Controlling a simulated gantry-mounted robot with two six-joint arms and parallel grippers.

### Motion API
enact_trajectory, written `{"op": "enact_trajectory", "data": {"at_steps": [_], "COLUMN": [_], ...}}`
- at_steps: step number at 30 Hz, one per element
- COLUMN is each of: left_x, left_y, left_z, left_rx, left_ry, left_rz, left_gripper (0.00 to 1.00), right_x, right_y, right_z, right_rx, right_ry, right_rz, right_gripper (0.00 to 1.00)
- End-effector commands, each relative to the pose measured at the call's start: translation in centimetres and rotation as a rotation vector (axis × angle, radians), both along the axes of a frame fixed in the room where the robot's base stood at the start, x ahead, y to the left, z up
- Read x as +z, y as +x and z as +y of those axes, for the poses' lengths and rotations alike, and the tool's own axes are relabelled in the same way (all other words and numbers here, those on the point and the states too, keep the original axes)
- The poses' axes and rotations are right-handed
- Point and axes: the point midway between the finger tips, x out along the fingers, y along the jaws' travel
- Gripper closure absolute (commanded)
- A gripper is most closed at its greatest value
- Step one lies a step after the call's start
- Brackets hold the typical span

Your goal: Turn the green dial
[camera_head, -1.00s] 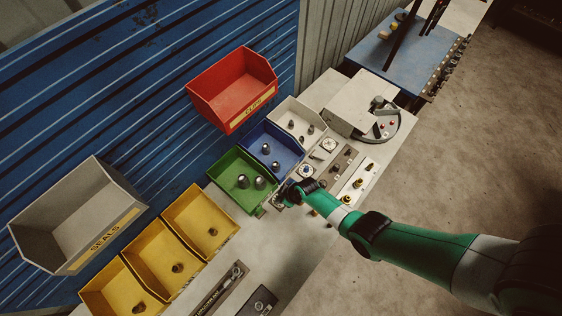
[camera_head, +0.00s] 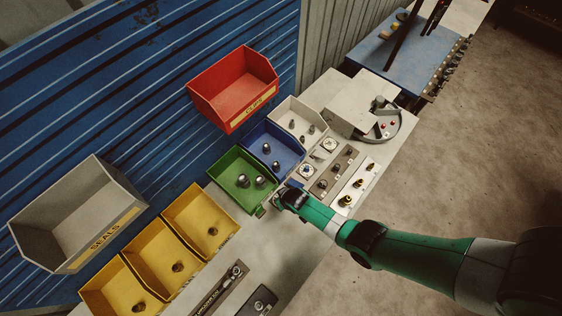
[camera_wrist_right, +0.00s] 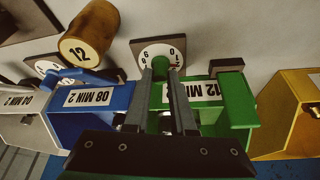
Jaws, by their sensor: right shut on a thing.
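The green dial (camera_wrist_right: 165,62) shows in the right wrist view as a green knob on a white numbered plate (camera_wrist_right: 150,52), in front of the green bin (camera_wrist_right: 236,104) labelled 12 MIN. My right gripper (camera_wrist_right: 163,76) is shut on the green dial, one dark finger on each side of it. In the head view my right gripper (camera_head: 275,202) is beside the near corner of the green bin (camera_head: 228,186); the dial is mostly hidden there. I cannot read the dial's setting clearly. My left gripper is not in view.
Blue (camera_head: 268,142) and white (camera_head: 290,112) bins adjoin the green one, with white dial plates (camera_head: 306,171) in front. Yellow bins (camera_head: 160,262) stand at the left. Brass fittings (camera_head: 347,200) sit on strips close by my arm. A blue table (camera_head: 375,52) is behind.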

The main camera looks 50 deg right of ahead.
Motion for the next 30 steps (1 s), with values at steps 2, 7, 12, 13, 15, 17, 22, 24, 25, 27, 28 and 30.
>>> {"op": "enact_trajectory", "data": {"at_steps": [2, 7, 12, 13, 15, 17, 22, 24, 25, 27, 28, 30], "left_x": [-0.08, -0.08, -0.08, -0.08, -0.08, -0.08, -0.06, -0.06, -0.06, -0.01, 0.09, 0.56], "left_y": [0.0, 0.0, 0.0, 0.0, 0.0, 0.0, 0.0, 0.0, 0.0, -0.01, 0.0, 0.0], "left_z": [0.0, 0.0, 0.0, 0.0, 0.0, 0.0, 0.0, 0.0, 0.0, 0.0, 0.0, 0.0], "left_rx": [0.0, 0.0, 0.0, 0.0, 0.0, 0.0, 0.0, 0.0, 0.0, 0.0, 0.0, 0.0], "left_ry": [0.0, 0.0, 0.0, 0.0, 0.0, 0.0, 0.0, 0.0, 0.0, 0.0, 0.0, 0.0], "left_rz": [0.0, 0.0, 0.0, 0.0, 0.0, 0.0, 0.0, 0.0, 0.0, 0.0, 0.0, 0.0], "left_gripper": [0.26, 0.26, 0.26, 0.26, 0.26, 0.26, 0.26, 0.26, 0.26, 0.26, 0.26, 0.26], "right_x": [-0.11, -0.1, -0.11, -0.11, -0.11, -0.11, -0.07, -0.05, -0.05, 0.03, 0.13, 0.68], "right_y": [-0.08, -0.09, -0.1, -0.1, -0.11, -0.1, -0.06, -0.04, -0.04, -0.04, -0.06, -0.23], "right_z": [0.0, 0.0, 0.01, 0.01, 0.01, 0.01, 0.01, 0.01, 0.01, 0.01, 0.03, 0.09], "right_rx": [-0.011, -0.021, -0.02, -0.02, -0.02, -0.02, -0.018, -0.018, -0.018, -0.018, -0.018, -0.018], "right_ry": [0.0, 0.0, 0.0, 0.0, 0.0, 0.0, 0.001, 0.001, 0.001, 0.0, 0.0, 0.0], "right_rz": [0.002, 0.002, 0.003, 0.003, 0.003, 0.003, 0.002, 0.002, 0.002, 0.001, 0.001, 0.001], "right_gripper": [1.0, 1.0, 1.0, 1.0, 0.7, 0.59, 0.47, 0.47, 0.47, 0.47, 0.47, 0.47]}}
